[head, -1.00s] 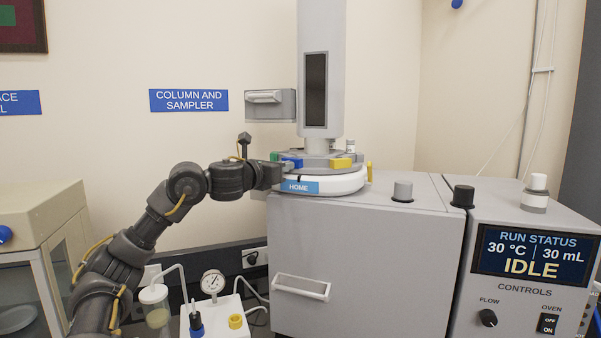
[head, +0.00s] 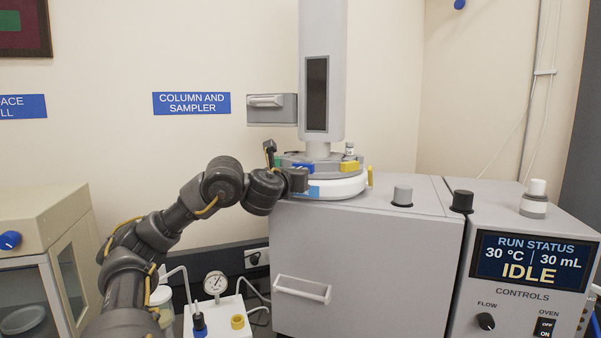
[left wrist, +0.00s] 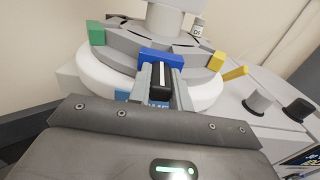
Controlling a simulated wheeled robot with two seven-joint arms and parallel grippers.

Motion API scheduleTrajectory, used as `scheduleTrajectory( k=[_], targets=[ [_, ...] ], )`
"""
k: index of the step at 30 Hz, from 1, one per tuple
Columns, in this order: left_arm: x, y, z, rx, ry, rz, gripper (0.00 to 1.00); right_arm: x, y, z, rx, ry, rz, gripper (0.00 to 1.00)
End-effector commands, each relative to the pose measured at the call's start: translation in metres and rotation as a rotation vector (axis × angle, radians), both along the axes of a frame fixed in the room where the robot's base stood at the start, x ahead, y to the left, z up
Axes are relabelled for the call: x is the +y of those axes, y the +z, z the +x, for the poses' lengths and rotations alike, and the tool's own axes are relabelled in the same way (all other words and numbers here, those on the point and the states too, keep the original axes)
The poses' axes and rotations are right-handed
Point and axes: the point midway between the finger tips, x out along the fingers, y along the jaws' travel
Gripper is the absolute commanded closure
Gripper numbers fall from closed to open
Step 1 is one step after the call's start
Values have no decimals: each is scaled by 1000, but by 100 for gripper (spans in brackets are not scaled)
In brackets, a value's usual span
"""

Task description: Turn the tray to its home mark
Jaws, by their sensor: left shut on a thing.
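The round grey tray (head: 325,171) sits on a white round base (head: 345,187) on top of the grey instrument. Its rim carries a blue block (left wrist: 161,57), a green block (left wrist: 96,33) and a yellow block (left wrist: 216,61). My left gripper (left wrist: 160,82) is shut on a black handle (left wrist: 161,80) with a white stripe, just in front of the blue block. In the head view the left gripper (head: 299,180) covers part of the blue HOME label (head: 314,192) on the base. The lettering is mostly hidden. My right gripper is not in view.
A small vial (head: 350,149) stands on the tray's far right. A yellow peg (head: 370,176) stands at the base's right side. A grey column (head: 322,60) rises above the tray. Grey and black knobs (head: 403,195) (head: 462,199) stand to the right. A gauge (head: 215,283) is below.

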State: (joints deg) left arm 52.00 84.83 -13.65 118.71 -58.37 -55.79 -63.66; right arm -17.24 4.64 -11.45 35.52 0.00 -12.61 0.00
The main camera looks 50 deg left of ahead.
Motion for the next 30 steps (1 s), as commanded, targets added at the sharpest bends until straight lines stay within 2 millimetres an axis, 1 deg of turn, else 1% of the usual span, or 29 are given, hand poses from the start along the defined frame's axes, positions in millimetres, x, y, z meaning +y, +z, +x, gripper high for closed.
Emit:
scheduleTrajectory(
  k=[8,9,13,23,26,30],
  targets=[
    [0,0,0,2,1,1,100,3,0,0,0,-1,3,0],
    [0,0,0,2,1,1,75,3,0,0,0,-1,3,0],
    [0,0,1,2,0,1,58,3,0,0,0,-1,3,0],
    [-2,1,-1,2,-1,3,58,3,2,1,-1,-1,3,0],
    [-6,2,-7,3,-2,4,58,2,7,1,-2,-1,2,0],
    [-18,6,-27,6,-2,9,58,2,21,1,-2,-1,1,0]
  ],
)
